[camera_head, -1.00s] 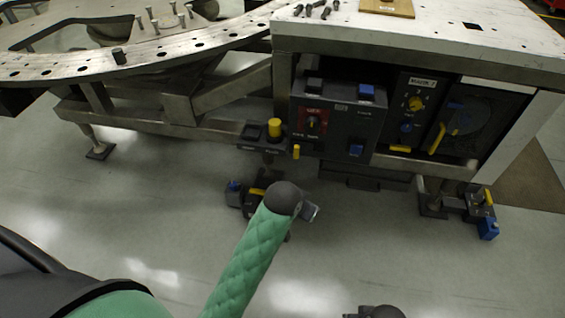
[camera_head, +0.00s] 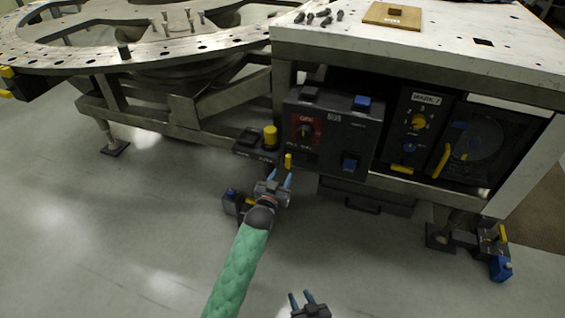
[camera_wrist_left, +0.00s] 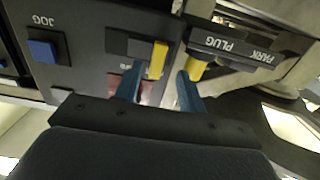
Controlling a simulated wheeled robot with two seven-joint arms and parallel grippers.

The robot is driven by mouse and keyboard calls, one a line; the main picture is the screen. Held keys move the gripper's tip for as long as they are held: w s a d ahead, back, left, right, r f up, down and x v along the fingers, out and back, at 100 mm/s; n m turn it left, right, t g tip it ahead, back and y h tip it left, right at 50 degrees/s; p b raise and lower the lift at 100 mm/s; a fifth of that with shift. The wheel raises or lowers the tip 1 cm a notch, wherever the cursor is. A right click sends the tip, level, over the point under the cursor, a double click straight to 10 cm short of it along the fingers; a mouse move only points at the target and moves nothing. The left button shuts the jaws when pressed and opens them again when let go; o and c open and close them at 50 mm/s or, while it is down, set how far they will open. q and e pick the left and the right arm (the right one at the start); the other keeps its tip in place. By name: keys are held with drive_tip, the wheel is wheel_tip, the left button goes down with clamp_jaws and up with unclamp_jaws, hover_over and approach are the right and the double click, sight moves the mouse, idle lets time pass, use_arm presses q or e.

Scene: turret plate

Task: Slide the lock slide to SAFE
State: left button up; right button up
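The lock slide shows as a small yellow tab (camera_head: 288,161) at the lower left corner of the dark control box (camera_head: 335,128). In the left wrist view the yellow tab (camera_wrist_left: 158,58) stands at one end of a dark slot plate (camera_wrist_left: 130,45); its small lettering is too blurred to read. My left gripper (camera_head: 280,179) is open and empty, just below and in front of the tab. In the left wrist view its fingertips (camera_wrist_left: 159,74) are apart, with the tab ahead between them and not visibly touched. My right gripper (camera_head: 301,297) is open and empty, low at the bottom edge.
A yellow plug (camera_head: 270,137) stands on the PLUG/PARK holder (camera_head: 254,150) just left of the box; it also shows near the right fingertip in the wrist view (camera_wrist_left: 194,70). A red-plated knob (camera_head: 305,130) and blue JOG button (camera_head: 349,164) are on the box.

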sight(288, 163)
use_arm(q)
drive_tip(key=x, duration=0.7)
drive_tip(key=shift+w+d+r+b, duration=0.25)
drive_tip(key=shift+w+r+b, duration=0.1)
drive_tip(key=shift+r+b, duration=0.05)
use_arm(e)
drive_tip(key=w+r+t, duration=0.3)
drive_tip(key=w+r, duration=0.1)
drive_tip(key=r, duration=0.5)
drive_tip(key=shift+a+r, duration=0.1)
use_arm(q)
clamp_jaws()
